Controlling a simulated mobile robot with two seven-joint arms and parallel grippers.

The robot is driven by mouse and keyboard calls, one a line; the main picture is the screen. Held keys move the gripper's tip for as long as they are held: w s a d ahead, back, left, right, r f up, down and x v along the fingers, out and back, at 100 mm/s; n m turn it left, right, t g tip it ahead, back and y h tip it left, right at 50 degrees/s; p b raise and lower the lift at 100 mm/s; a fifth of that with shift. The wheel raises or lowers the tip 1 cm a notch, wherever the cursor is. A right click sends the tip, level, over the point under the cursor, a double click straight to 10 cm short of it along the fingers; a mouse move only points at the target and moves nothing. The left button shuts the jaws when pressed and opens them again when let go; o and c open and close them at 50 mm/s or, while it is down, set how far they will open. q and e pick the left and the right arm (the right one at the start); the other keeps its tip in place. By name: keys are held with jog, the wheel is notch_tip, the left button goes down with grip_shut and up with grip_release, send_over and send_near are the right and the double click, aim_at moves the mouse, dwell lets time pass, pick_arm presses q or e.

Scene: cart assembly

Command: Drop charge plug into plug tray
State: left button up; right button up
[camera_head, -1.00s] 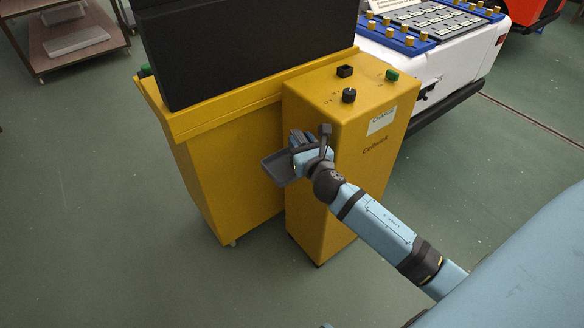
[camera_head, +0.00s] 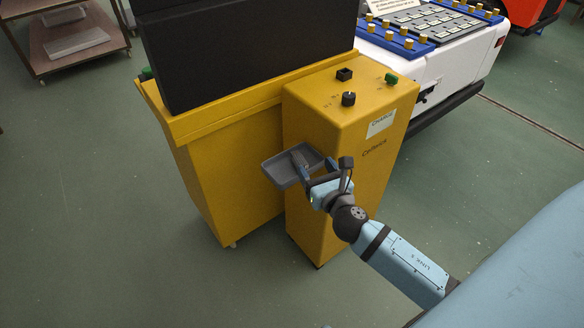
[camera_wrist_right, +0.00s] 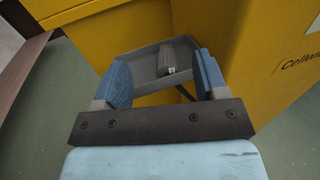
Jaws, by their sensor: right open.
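The grey plug tray (camera_head: 271,174) is a shallow open tray at the front left of the yellow charger cabinet (camera_head: 345,190). The charge plug (camera_head: 298,159) is a small dark grey piece lying in the tray; in the right wrist view the plug (camera_wrist_right: 165,60) lies against the tray's inside, tilted. My right gripper (camera_head: 317,172) is open and empty at the tray's right front side. In the right wrist view its two blue fingers (camera_wrist_right: 162,78) are wide apart, with the tray and plug beyond them. My left gripper is not in view.
The cabinet top carries a black knob (camera_head: 348,98), a black square socket (camera_head: 344,74) and a green button (camera_head: 391,78). A yellow bin-like unit (camera_head: 215,170) with a black panel stands close on the left. A white cart (camera_head: 465,60) stands behind right. Green floor is free in front.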

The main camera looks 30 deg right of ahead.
jog(key=s, duration=0.4)
jog(key=shift+a, duration=0.4)
jog(key=s+a+f+m+g+y, duration=0.4)
jog(key=a+m, duration=0.4)
jog(key=m, duration=0.7)
jog(key=s+a+f+m+g+y, duration=0.3)
jog(key=s+a+m, duration=0.45)
jog(key=m, duration=0.75)
pick_arm(q)
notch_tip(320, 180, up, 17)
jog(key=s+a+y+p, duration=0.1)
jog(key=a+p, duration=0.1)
jog(key=p, duration=2.6)
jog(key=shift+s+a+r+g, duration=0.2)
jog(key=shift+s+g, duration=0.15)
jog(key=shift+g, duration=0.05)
pick_arm(e)
notch_tip(320, 180, up, 16)
jog(key=s+d, duration=0.1)
jog(key=shift+s+r+m, duration=0.2)
jog(key=shift+m, duration=0.2)
